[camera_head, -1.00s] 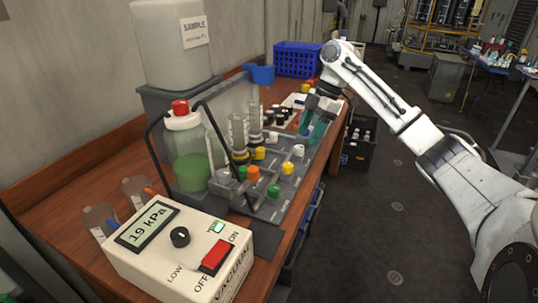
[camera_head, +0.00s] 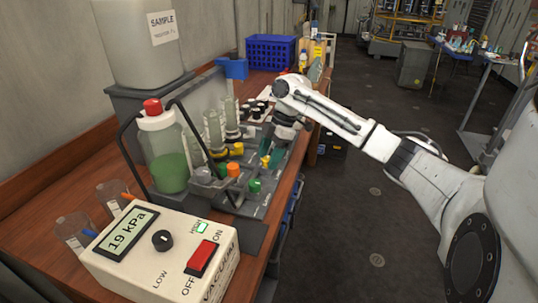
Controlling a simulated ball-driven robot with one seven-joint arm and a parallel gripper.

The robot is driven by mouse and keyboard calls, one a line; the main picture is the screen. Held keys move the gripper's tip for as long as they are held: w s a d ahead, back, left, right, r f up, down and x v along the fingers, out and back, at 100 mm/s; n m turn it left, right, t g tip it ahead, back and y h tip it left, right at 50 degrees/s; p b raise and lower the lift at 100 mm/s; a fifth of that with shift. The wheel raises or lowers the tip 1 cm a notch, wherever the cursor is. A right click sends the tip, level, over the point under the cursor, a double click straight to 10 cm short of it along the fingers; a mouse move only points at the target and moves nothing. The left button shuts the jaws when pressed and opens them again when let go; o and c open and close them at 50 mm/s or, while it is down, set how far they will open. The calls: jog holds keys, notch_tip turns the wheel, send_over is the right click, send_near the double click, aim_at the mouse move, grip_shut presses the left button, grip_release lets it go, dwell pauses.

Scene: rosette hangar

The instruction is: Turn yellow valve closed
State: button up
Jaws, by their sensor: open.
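A yellow valve knob (camera_head: 238,148) sits on the grey manifold panel (camera_head: 262,207) on the bench. An orange knob (camera_head: 233,169) and a green knob (camera_head: 254,185) are nearer on the same panel. My gripper (camera_head: 273,158) is open and points down over the panel, to the right of the yellow knob and apart from it. A small yellow patch shows by its fingertips; I cannot tell what it belongs to. My gripper and wrist hide part of the panel's right side.
A vacuum box (camera_head: 165,255) reading 19 kPa stands in front. A red-capped bottle with green liquid (camera_head: 168,160) and a dark tube frame stand left of the panel. Clear tubes rise behind the knobs. A blue basket (camera_head: 270,52) is at the back. The floor at right is open.

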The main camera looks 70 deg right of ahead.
jog(key=c, duration=1)
jog(key=shift+m+p, duration=0.3)
jog(key=shift+p, duration=0.1)
jog(key=m+p, duration=0.1)
jog(key=m+t+p, duration=0.1)
jog(key=p, duration=0.1)
jog(key=shift+a+r+m+h, duration=0.15)
jog(key=shift+a+m+h, duration=0.05)
jog(key=shift+m+h, duration=0.2)
jog(key=m+h+p, duration=0.1)
jog(key=m+p, duration=0.1)
jog(key=m+h+p, duration=0.1)
jog(key=m+p, duration=0.2)
jog(key=shift+a+t, duration=0.2)
jog(key=shift+t, duration=0.1)
jog(key=m+h+p, duration=0.2)
jog(key=m+p, duration=0.3)
jog(key=shift+a+m, duration=0.1)
jog(key=shift+m, duration=0.3)
jog(key=shift+m+g+h+p, duration=0.4)
jog(key=shift+m+h+p, duration=0.4)
jog(key=shift+m+p, duration=0.8)
jog(key=shift+m, duration=0.3)
